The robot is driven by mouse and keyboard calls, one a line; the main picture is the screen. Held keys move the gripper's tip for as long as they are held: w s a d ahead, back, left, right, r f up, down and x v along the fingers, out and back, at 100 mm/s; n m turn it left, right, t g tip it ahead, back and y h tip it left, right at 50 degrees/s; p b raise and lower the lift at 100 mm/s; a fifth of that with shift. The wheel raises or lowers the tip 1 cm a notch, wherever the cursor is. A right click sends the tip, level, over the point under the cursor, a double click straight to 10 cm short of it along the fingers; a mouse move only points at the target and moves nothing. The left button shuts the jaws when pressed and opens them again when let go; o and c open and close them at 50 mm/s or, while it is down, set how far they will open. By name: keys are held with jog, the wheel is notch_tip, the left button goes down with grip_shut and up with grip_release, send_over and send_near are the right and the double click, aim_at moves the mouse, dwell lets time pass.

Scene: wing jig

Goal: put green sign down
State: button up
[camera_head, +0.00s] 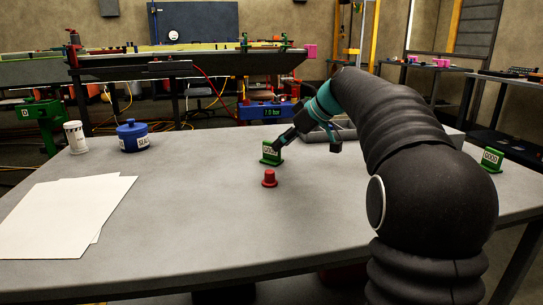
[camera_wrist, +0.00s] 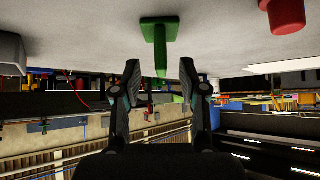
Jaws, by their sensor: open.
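The green sign (camera_head: 271,157) with a white label stands upright on the grey table, just behind a red knob-like piece. In the wrist view, which looks upside down, the green sign (camera_wrist: 158,38) shows edge-on with its base on the table. My gripper (camera_head: 279,145) is at the sign's upper right. In the wrist view my gripper (camera_wrist: 160,70) is open, with a finger on each side of the sign's top edge and visible gaps between. A second green sign (camera_head: 491,160) stands at the table's right end.
The red piece (camera_head: 269,179) stands close in front of the sign and also shows in the wrist view (camera_wrist: 285,14). A blue lidded pot (camera_head: 132,137), a white cylinder (camera_head: 76,138) and white sheets (camera_head: 68,215) are at left. A grey tray (camera_head: 345,131) lies behind my arm. The front middle is clear.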

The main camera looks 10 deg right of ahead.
aim_at(263, 157)
jog(key=shift+x, duration=2.75)
jog(key=shift+r, duration=0.15)
grip_shut()
